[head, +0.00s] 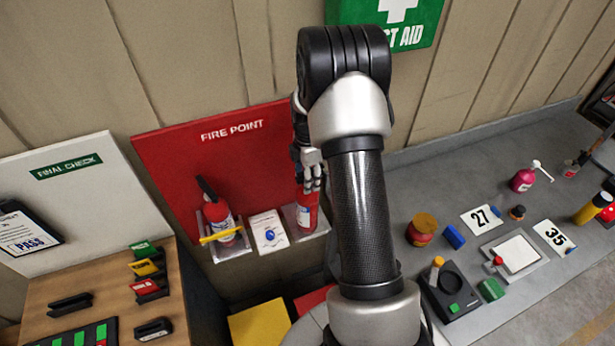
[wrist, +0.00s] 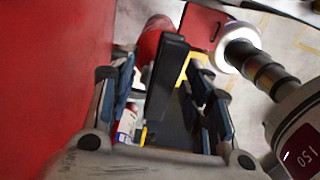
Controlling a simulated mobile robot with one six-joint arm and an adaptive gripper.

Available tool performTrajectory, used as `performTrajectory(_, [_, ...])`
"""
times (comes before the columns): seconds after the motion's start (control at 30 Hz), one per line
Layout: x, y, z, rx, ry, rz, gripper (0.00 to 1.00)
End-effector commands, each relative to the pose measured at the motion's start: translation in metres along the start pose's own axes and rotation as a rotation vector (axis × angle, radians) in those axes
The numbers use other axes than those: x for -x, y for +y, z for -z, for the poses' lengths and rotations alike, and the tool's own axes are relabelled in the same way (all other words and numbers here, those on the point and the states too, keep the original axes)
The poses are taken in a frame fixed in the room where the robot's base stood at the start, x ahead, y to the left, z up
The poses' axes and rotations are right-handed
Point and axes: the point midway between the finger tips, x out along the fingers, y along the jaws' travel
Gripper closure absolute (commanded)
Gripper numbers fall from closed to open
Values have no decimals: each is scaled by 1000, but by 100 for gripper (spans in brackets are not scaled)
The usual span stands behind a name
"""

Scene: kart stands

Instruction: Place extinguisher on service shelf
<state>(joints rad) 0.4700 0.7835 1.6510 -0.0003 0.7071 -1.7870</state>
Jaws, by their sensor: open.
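A red fire extinguisher (head: 307,214) with a white label stands upright in the right-hand bracket on the red fire point board. A second red extinguisher (head: 219,214), with a black top and a yellow tag across it, stands in the left-hand bracket. My gripper (head: 311,180) is at the top of the right extinguisher and hides its head in the head view. In the wrist view, my gripper (wrist: 165,105) is open, with a black handle (wrist: 167,78) between its fingers and a red rounded body (wrist: 154,42) beyond. I cannot tell which surface is the service shelf.
A white card with a blue item (head: 268,233) sits between the brackets. The red board (head: 165,165) stands close behind my gripper. The grey counter (head: 400,190) at right holds bottles, number cards and blocks. A wooden bench (head: 85,285) at left holds small holders.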

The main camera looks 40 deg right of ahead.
Motion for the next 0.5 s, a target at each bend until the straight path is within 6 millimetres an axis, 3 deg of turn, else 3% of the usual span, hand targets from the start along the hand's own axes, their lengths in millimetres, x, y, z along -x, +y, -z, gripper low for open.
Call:
performTrajectory(0.17, [21,1,0,0,-1,-5,55])
performTrajectory(0.5, [93,1,0,0,-1,-4,55])
